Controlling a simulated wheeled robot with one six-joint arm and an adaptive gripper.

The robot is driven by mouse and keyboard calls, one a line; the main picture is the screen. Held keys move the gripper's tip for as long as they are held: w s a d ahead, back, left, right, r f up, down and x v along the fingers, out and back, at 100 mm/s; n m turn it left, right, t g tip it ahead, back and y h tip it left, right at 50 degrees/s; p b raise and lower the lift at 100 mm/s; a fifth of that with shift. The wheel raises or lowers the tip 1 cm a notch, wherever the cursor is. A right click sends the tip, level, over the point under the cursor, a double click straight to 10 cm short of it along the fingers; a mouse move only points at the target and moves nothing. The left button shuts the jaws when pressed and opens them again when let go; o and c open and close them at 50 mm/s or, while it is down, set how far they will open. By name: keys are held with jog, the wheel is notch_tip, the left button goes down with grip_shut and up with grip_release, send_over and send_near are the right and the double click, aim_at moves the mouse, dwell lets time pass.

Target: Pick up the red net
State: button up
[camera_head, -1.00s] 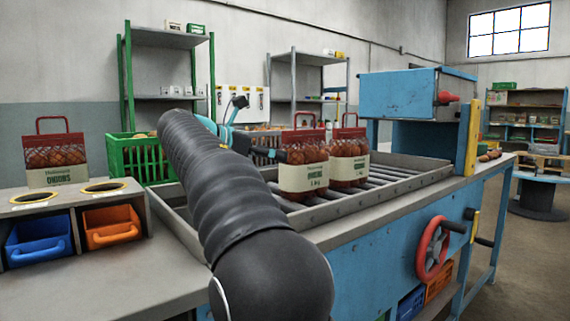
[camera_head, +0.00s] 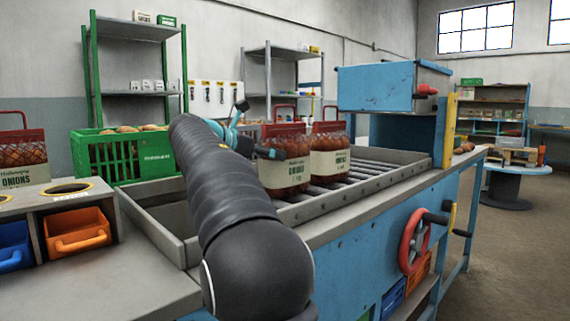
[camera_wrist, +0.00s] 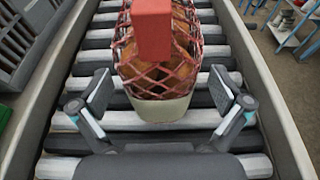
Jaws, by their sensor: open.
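Two red net bags of onions with cream labels and red handles stand upright on the roller conveyor, a nearer net (camera_head: 284,178) and another net (camera_head: 330,164) just right of it. A third red net (camera_head: 22,158) stands at the far left on the bin stand. My gripper (camera_head: 266,153) is at the nearer net's left side in the head view, partly hidden by my arm. In the wrist view, my gripper (camera_wrist: 161,91) is open, with one finger on each side of the lower part of a red net (camera_wrist: 180,68). I cannot tell whether the fingers touch it.
A green crate (camera_head: 115,170) stands behind the conveyor, left of my arm. The conveyor's metal side rail (camera_head: 350,192) runs along the nets' near side. An orange bin (camera_head: 78,232) and a blue bin (camera_head: 14,245) sit at left. A blue machine housing (camera_head: 378,88) stands at the conveyor's right end.

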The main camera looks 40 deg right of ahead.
jog(key=x, duration=0.5)
jog(key=shift+w+f, duration=0.1)
jog(key=shift+f, duration=0.05)
jog(key=shift+a, duration=0.1)
jog(key=c, duration=1.4)
jog(key=shift+c, duration=0.9)
